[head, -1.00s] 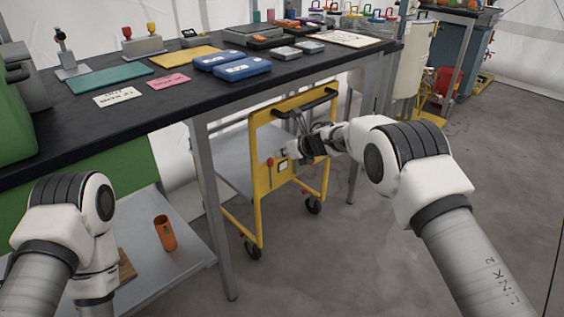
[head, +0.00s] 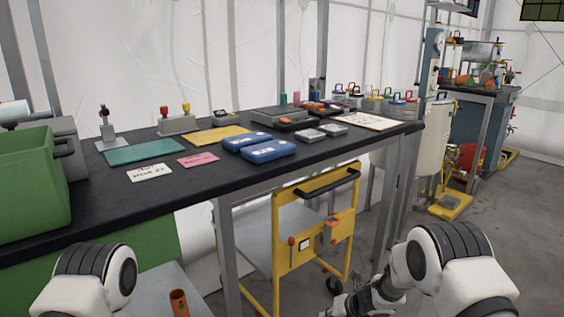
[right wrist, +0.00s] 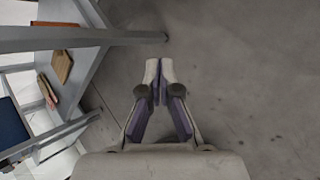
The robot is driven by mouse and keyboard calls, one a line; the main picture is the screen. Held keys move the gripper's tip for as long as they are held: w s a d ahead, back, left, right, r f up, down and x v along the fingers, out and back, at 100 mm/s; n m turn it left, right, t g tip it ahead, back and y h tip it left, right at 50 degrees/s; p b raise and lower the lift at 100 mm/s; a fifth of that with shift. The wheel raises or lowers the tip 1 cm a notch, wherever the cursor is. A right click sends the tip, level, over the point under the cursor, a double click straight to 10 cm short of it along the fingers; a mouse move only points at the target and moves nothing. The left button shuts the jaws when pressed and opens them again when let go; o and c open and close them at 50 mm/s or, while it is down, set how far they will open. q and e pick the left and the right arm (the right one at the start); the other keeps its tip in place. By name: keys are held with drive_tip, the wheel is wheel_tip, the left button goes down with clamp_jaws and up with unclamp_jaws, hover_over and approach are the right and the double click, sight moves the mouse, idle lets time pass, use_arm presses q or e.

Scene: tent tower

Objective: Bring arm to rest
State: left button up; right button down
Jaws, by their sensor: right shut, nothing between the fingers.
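My right arm comes in at the lower right of the head view, and its gripper (head: 340,311) is at the bottom edge, in front of the yellow cart (head: 285,262). In the right wrist view my right gripper (right wrist: 160,68) points at bare grey floor. Its fingertips are together with nothing between them. My left arm shows only as a white joint at the lower left of the head view; its gripper is outside the frame.
A long black table (head: 115,206) holds blue cases (head: 268,152), cards and a green box (head: 35,190). Below it stand a lower shelf and an orange cup (head: 179,302). In the right wrist view, a table leg (right wrist: 100,38) lies left of the gripper. Floor is open at right.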

drive_tip(key=s+d+f+m+g, duration=0.1)
drive_tip(key=s+f+m, duration=0.35)
drive_tip(key=s, duration=0.25)
drive_tip(key=s+d+f+m+g, duration=0.1)
drive_tip(key=s+f+m, duration=0.2)
drive_tip(key=s+m, duration=0.35)
drive_tip(key=s+d+m+g+h, duration=0.25)
drive_tip(key=s+d+m, duration=0.25)
drive_tip(key=s+m, duration=0.8)
drive_tip(key=s+d+m+g+h, duration=0.1)
drive_tip(key=s+d+m+h, duration=0.3)
drive_tip(key=s+m, duration=0.9)
wheel_tip(320, 180, up, 25)
drive_tip(key=s+n+p, duration=0.2)
drive_tip(key=p, duration=2.3)
drive_tip(key=shift+s+d+y, duration=0.35)
drive_tip(key=shift+s+d, duration=0.05)
drive_tip(key=shift+d, duration=0.05)
drive_tip(key=shift+r, duration=0.15)
